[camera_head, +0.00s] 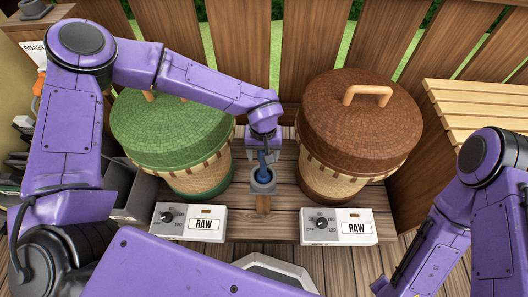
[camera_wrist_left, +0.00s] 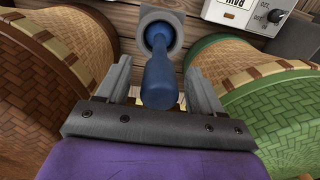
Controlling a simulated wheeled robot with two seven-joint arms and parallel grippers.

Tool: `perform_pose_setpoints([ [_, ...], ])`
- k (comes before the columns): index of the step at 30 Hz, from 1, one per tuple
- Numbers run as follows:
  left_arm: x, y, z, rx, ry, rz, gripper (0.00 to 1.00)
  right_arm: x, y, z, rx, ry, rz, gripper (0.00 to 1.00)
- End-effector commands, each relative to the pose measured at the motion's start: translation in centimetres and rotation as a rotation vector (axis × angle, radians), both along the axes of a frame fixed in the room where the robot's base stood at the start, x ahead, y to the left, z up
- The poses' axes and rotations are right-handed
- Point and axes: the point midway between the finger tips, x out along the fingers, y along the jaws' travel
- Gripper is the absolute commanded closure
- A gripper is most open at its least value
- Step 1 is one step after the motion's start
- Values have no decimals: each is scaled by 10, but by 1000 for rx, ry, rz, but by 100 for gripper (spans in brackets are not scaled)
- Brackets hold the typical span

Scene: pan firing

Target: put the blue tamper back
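The blue tamper (camera_head: 263,160) stands in a grey square-rimmed holder (camera_head: 263,187) on a wooden post, between the two baskets. In the left wrist view the tamper (camera_wrist_left: 160,80) has its far end inside the round opening of the holder (camera_wrist_left: 178,27). My left gripper (camera_wrist_left: 160,85) is open, with one finger on each side of the tamper's handle and a visible gap on both sides. In the head view my left wrist hides most of this gripper. My right arm is at the lower right; its fingers do not show.
A green-lidded basket (camera_head: 165,125) stands left of the holder and a brown-lidded basket (camera_head: 358,120) right of it. Two white dial boxes reading RAW, left (camera_head: 190,222) and right (camera_head: 338,227), sit in front. A slatted wooden bench (camera_head: 480,105) is at right.

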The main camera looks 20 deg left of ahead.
Motion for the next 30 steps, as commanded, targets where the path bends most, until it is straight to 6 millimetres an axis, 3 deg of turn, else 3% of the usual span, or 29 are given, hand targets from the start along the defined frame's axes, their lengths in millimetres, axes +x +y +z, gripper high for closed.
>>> perform_pose_setpoints([
  [5, 1, 0, 13, 0, -3, 0, 33, 0, 0, 4, 0, 0, 0, 57],
  [12, 2, 0, 70, -1, -4, 1, 33, 0, 0, 18, 0, 0, 0, 57],
  [17, 2, 0, 97, 0, -2, 1, 33, 0, 0, 23, 0, 0, 0, 57],
  [27, 1, 0, 105, 0, 1, 1, 33, 0, 0, 23, 0, 0, 0, 57],
  [30, 2, 0, 105, 1, 0, 72, 33, 0, 0, 24, 0, 0, 0, 57],
])
